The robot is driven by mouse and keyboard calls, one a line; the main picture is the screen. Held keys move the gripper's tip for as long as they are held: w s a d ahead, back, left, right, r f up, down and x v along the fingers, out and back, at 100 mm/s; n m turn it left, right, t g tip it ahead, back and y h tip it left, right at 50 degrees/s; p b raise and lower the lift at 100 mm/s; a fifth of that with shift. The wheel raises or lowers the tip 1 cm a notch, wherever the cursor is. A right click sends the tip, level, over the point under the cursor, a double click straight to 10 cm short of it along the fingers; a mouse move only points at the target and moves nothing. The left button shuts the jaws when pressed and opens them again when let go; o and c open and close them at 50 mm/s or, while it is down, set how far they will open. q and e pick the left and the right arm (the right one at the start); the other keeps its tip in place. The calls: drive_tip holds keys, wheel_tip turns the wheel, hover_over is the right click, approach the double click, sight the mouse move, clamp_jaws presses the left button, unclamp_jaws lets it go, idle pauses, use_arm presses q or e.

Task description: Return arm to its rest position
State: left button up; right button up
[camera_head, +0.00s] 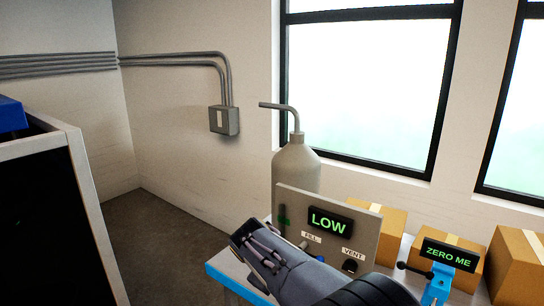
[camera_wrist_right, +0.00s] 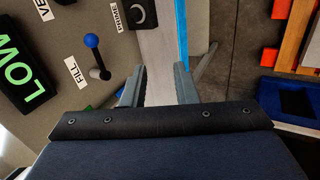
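My right arm comes in from the bottom of the head view, with its gripper (camera_head: 262,252) in front of the control panel (camera_head: 290,205). In the right wrist view the two fingers of my right gripper (camera_wrist_right: 158,78) stand apart with nothing between them. Beyond them is a pale surface (camera_wrist_right: 158,40) with a blue edge. The panel's LOW display (camera_head: 328,222) is lit green. A lever with a blue ball (camera_wrist_right: 92,41) sits beside the FILL label in the wrist view, left of the fingers and apart from them. My left gripper is not in view.
A grey bottle (camera_head: 297,168) with a bent spout stands behind the panel. A blue device with a ZERO ME display (camera_head: 450,254) stands to the right, near cardboard boxes (camera_head: 376,225). A white-edged cabinet (camera_head: 95,215) stands at left. Floor between is clear.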

drive_tip(key=s+d+r+m+g+y, duration=0.25)
drive_tip(key=s+d+m+y, duration=0.4)
drive_tip(key=s+d, duration=0.95)
drive_tip(key=s+d+f+m+t, duration=0.1)
drive_tip(key=s+m, duration=0.4)
drive_tip(key=s, duration=1.1)
drive_tip(key=shift+s+d+t+y, duration=0.35)
drive_tip(key=shift+d+t, duration=0.25)
drive_tip(key=shift+t, duration=0.65)
